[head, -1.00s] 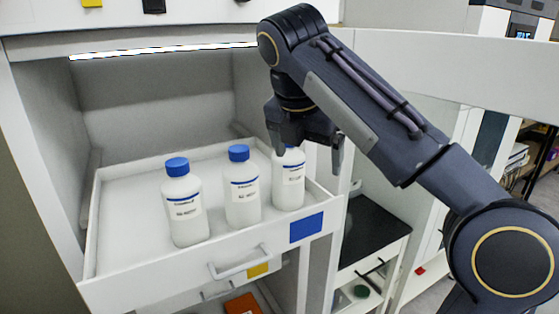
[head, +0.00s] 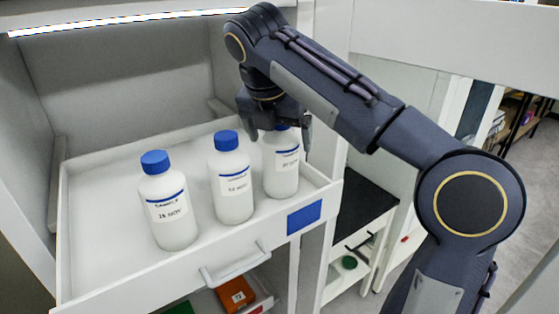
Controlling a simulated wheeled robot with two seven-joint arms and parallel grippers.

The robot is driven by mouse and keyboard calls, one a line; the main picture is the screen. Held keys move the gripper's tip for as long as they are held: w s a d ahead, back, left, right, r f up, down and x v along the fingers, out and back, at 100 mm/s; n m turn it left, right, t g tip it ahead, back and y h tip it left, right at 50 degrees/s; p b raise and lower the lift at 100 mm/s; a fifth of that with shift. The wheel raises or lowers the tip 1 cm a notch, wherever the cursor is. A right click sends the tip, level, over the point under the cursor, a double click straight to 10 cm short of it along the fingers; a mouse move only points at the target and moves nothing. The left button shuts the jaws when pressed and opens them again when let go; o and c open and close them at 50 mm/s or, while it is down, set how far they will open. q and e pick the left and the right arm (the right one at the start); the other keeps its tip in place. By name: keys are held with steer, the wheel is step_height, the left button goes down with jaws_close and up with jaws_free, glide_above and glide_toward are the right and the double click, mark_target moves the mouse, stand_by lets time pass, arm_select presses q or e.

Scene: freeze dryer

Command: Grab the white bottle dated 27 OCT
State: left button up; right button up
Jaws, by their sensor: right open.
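Three white bottles with blue caps stand upright in a row in the white pulled-out drawer (head: 110,287). The left bottle (head: 168,208) has a label that seems to end in NOV. The middle bottle (head: 232,187) has a similar label, too small to read surely. The right bottle (head: 281,165) has a date that I cannot read clearly. My right gripper (head: 280,136) is open, pointing down over the right bottle, with its fingers on either side of the bottle's top. The gripper hides most of that cap. I cannot tell whether the fingers touch it. My left gripper is not in view.
The drawer has a front handle (head: 236,266) and a blue patch (head: 305,218). The drawer floor behind and left of the bottles is clear. An orange item (head: 236,295) lies below. A black-topped cabinet (head: 362,207) stands to the right.

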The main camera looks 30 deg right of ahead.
steer(key=shift+d+f, duration=0.35)
steer(key=shift+f, duration=0.35)
steer(key=shift+w, duration=0.1)
steer(key=shift+c, duration=0.3)
steer(key=c, duration=1.2)
steer(key=shift+c, duration=0.6)
steer(key=shift+r, duration=0.1)
